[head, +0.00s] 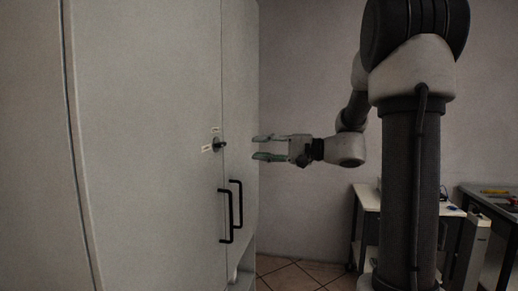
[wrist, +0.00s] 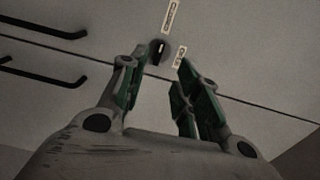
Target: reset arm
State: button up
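My gripper (head: 262,148) is open and empty, with two green-padded fingers pointing left at the cabinet in the head view. In the wrist view my gripper (wrist: 155,85) has its fingers spread apart with nothing between them. A grey cabinet (head: 150,130) fills the left of the head view. A dark lock knob (head: 219,144) with two small labels sits on its door, and the knob (wrist: 159,50) shows beyond the fingertips in the wrist view. The fingers appear apart from the knob. My arm stretches left from the column at right.
Two black door handles (head: 231,212) stand out below the knob. A white table (head: 368,198) and a dark-topped bench (head: 490,200) with small items stand behind my column at right. Tiled floor (head: 290,275) shows between the cabinet and table.

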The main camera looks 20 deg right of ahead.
jog(key=s+d+f+m+g+h, duration=0.1)
jog(key=s+d+f+g+h, duration=0.2)
jog(key=s+f+g+h, duration=0.8)
jog(key=s+d+f+n+t+h, duration=0.1)
jog(key=s+n+t, duration=0.1)
jog(key=s+n, duration=0.2)
jog(key=s+d+f+n+t+h, duration=0.1)
jog(key=s+n, duration=0.3)
jog(key=s, duration=0.7)
jog(key=shift+d+f+t+h, duration=0.4)
jog(key=shift+d+t+h, duration=0.25)
jog(key=shift+t+h, duration=0.2)
jog(key=shift+s, duration=0.1)
